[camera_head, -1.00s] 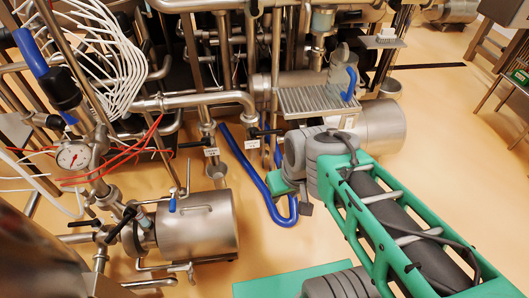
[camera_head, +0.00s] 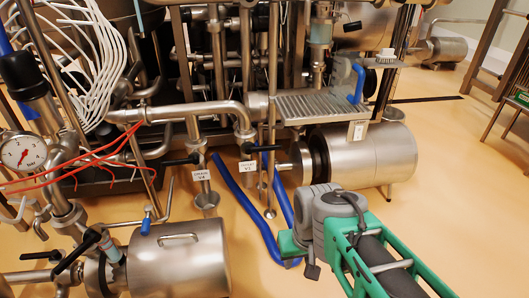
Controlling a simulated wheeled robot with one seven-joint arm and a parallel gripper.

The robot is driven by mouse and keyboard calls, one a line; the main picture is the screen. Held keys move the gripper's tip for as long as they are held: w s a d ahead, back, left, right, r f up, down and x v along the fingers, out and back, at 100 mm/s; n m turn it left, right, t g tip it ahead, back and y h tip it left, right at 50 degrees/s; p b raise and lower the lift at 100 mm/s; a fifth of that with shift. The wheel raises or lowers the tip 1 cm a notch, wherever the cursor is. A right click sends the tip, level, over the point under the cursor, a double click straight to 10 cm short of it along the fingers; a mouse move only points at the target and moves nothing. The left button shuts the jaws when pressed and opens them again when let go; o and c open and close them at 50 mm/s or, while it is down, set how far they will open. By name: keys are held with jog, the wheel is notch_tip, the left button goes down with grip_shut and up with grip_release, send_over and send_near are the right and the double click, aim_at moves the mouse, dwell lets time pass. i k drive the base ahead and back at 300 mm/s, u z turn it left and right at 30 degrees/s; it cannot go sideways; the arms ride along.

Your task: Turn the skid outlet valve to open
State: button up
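No label that I can read says skid outlet, so I cannot tell which valve it is. A black-handled valve (camera_head: 182,160) sits on a vertical pipe, its lever roughly level, above a white tag (camera_head: 202,175) that seems to read drain. A second black lever (camera_head: 262,148) is to its right, near a similar tag (camera_head: 247,166). More black levers (camera_head: 76,254) and a small blue-handled valve (camera_head: 146,227) are at the lower left. My green and grey arm comes in from the lower right; its end is near the blue hose. My gripper's fingers cannot be made out.
A blue hose (camera_head: 240,204) runs down to the floor beside my arm's end. A steel motor (camera_head: 365,157) lies under a ribbed step (camera_head: 318,107). A steel cylinder (camera_head: 180,262) and a dial gauge (camera_head: 24,151) are at left.

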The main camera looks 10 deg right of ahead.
aim_at(249, 150)
jog(key=u, duration=1.65)
jog(key=k, duration=0.7)
jog(key=z, duration=0.9)
jog(key=i, duration=1.15)
jog(key=u, duration=0.4)
